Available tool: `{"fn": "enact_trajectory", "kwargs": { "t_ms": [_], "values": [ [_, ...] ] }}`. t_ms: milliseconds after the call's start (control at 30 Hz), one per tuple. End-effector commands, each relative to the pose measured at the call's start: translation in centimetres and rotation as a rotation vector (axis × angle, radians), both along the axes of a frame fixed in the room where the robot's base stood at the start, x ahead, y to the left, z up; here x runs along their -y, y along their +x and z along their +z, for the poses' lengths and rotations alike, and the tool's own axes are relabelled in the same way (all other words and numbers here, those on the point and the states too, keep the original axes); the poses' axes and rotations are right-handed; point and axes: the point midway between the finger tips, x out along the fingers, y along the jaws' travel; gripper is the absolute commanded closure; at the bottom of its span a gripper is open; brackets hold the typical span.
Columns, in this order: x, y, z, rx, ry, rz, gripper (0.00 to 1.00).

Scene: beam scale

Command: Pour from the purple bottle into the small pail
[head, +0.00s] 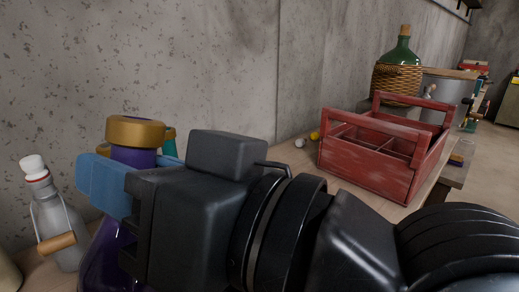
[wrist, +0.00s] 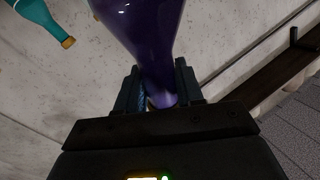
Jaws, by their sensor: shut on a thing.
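The purple bottle (head: 103,262) has a gold-coloured top and looks roughly upright in the head view, near the wall at the left. My gripper (head: 115,178), with a blue finger, is shut around its upper part and hides much of it. In the wrist view, the bottle (wrist: 150,40) narrows down between the two dark fingers of my gripper (wrist: 158,85). I cannot make out the small pail for certain. A wire with a wooden grip (head: 57,243) shows at the far left, in front of a grey bottle; what it belongs to is unclear.
The grey bottle (head: 58,215) has a white stopper. A teal bottle (wrist: 38,22) stands behind the purple one. A red wooden carrier (head: 370,165) stands on the bench at the right, before a wicker-covered green jug (head: 398,75). The concrete wall is close behind. My arm hides the bench's middle.

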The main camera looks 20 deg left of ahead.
Motion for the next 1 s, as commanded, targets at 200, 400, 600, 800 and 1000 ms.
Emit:
{"fn": "enact_trajectory", "kwargs": {
  "t_ms": [200, 400, 600, 800, 1000],
  "values": [
    [0.0, -0.6, -1.7, -0.172, 0.008, 0.001, 1.00],
    [-0.1, -1.2, -3.7, -0.366, 0.020, 0.001, 1.00],
    [-0.1, -1.7, -5.6, -0.612, 0.031, 0.002, 1.00],
    [-0.1, -1.7, -6.4, -0.709, 0.041, 0.001, 1.00],
    [-0.1, -1.7, -6.4, -0.707, 0.041, 0.001, 1.00]
  ]
}}
